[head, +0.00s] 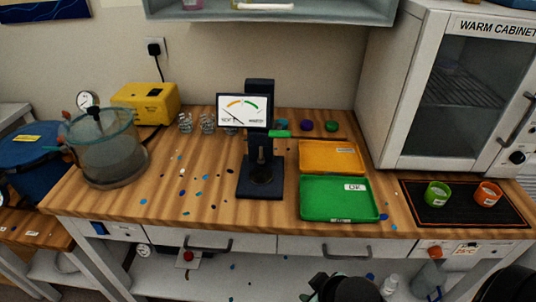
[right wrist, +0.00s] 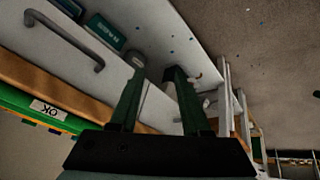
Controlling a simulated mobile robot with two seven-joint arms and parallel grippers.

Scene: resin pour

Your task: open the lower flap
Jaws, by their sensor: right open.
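No part that is plainly a lower flap can be told apart. Below the worktop are a left white front panel (head: 255,244) and a right one (head: 295,245), each with a dark bar handle; both look closed. A bar handle (right wrist: 98,52) on a white front also shows at the upper left of the right wrist view. My right gripper (head: 317,284) is low in front of the bench, at the bottom of the head view. In the right wrist view its green fingers (right wrist: 156,66) are apart with nothing gripped between them. My left gripper is out of view.
A white lower shelf (head: 265,272) runs under the bench, with a red-button box (head: 188,257) and bottles on it. A green tray (head: 338,200) lies near the bench's front edge. The warm cabinet (head: 400,110) stands at the right.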

